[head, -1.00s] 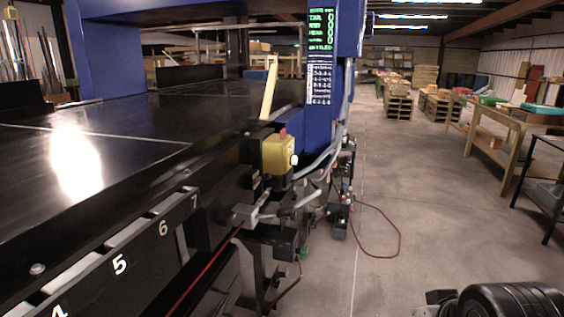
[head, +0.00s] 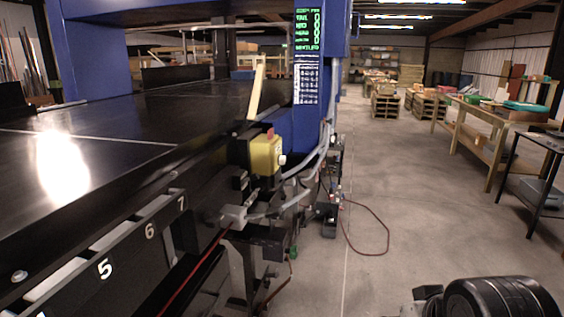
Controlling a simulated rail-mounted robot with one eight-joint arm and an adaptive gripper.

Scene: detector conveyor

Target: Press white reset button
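The white reset button (head: 282,160) is a small pale knob on the right face of a yellow box (head: 265,156). The box is mounted on the side of the conveyor, below the blue detector frame, with a small red piece (head: 270,132) on its top. Nothing touches the button. A black rounded part of my arm shows at the bottom right, well apart from the box. My gripper's fingertips cannot be made out.
The black conveyor (head: 110,135) fills the left. A display panel (head: 308,32) is on the blue frame. Grey pipes and a red cable (head: 388,235) are beyond the box. The floor (head: 420,220) to the right is open, with a wooden workbench (head: 490,115) farther right.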

